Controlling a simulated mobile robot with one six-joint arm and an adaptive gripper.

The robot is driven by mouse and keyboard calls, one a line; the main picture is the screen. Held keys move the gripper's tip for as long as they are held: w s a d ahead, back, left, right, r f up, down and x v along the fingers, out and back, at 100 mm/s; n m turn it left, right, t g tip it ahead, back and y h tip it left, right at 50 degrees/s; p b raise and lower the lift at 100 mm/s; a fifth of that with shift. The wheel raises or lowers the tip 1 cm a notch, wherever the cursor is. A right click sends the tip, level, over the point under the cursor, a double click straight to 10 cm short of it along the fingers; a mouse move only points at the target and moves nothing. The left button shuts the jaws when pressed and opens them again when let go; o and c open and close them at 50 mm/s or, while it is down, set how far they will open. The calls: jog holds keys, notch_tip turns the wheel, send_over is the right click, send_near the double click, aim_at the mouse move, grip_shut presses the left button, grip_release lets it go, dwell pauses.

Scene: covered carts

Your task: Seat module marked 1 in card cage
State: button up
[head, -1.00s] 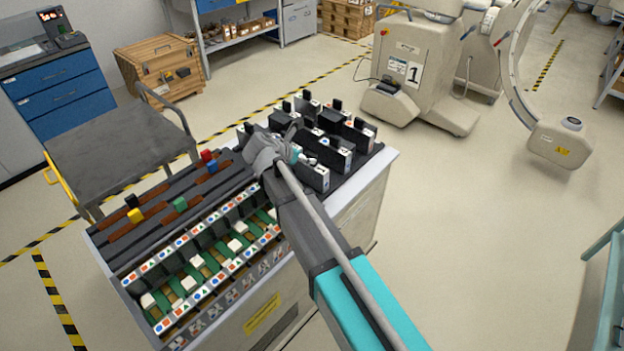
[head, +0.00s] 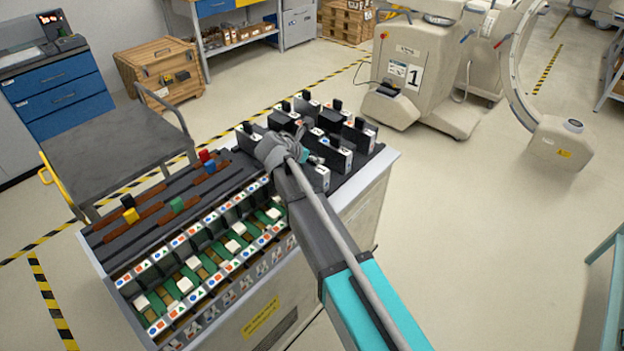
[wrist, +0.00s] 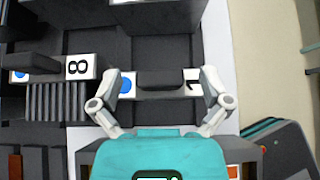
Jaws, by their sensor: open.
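The module marked 1 (wrist: 179,90) stands in a rack at the right of the cart top; in the wrist view I see its black grip, a blue dot and an upside-down 1. My gripper (wrist: 167,76) is open, with one finger at each end of this module's label; I cannot tell whether they touch it. The card cage (head: 196,229) lies along the cart's front left, with symbol strips, green slots and white blocks.
A module marked 8 (wrist: 78,67) stands close left of my gripper. Several more black modules (head: 338,157) fill the rack. Coloured blocks (head: 178,205) sit on brown rails behind the cage. A grey trolley (head: 115,150) stands behind the cart.

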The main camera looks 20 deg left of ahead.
jog(key=shift+w+f, duration=0.1)
dwell(0.5)
jog(key=shift+d, duration=0.1)
grip_shut()
